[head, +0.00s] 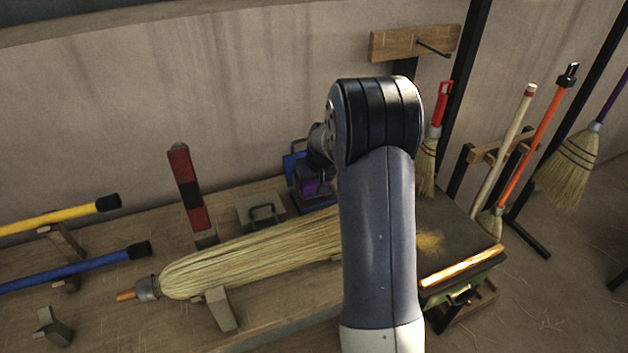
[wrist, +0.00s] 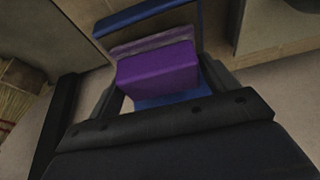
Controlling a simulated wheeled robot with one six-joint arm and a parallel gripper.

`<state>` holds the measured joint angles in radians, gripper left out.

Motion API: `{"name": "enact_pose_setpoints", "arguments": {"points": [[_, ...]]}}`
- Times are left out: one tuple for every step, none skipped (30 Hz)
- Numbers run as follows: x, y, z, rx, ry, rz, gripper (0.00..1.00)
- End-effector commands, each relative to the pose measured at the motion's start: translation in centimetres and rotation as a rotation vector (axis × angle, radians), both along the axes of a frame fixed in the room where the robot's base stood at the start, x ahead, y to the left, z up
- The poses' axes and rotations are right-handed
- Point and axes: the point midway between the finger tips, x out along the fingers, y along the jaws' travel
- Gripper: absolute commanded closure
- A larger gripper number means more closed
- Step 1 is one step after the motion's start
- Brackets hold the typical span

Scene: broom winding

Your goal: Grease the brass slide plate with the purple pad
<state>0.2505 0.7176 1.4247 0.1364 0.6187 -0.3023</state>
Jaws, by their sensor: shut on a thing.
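The purple pad (wrist: 158,70) is a block between the two fingers of my gripper (wrist: 163,84) in the wrist view. The gripper is shut on it. In the head view the pad (head: 316,188) shows as a small purple patch below my gripper (head: 322,172), at the blue holder (head: 291,165). The holder's blue (wrist: 148,14) also shows behind and below the pad in the wrist view. I cannot tell whether the pad touches it. The brass slide plate (head: 462,266) is a shiny strip along the front edge of a dark bench box, right of my arm.
A long straw broom head (head: 250,255) lies across the bench on wooden supports. A red and black post (head: 190,195) and a grey block with a handle (head: 262,212) stand behind it. Yellow (head: 60,214) and blue (head: 75,267) handles lie left. Brooms hang at right.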

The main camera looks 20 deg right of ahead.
Motion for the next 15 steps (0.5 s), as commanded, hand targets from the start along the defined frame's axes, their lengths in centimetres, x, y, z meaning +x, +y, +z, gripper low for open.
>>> {"name": "enact_pose_setpoints", "arguments": {"points": [[0.02,0.0,0.04,0.0,-0.001,0.0,0.37],[0.02,0.0,0.04,0.0,-0.001,0.0,0.37],[0.01,0.0,0.03,0.0,-0.001,0.0,0.37],[0.02,0.0,0.03,0.0,-0.001,0.0,0.37],[0.01,0.0,0.02,0.0,-0.001,0.0,0.37],[0.01,0.0,-0.01,0.0,-0.001,0.0,0.37],[0.01,0.0,-0.03,0.0,-0.001,0.0,0.37],[0.01,0.0,-0.06,0.0,-0.001,0.0,0.37],[0.01,0.0,-0.1,0.0,-0.001,0.0,0.37],[0.02,0.0,-0.14,0.0,-0.001,0.0,0.37],[0.01,0.0,-0.18,0.0,-0.001,0.0,0.37],[0.01,0.0,-0.24,0.0,-0.001,0.0,0.37],[0.01,0.0,-0.28,0.0,-0.001,0.0,0.37],[0.01,0.0,-0.32,0.0,0.0,0.0,0.37],[0.01,0.0,-0.36,0.0,0.0,0.0,0.37]]}}
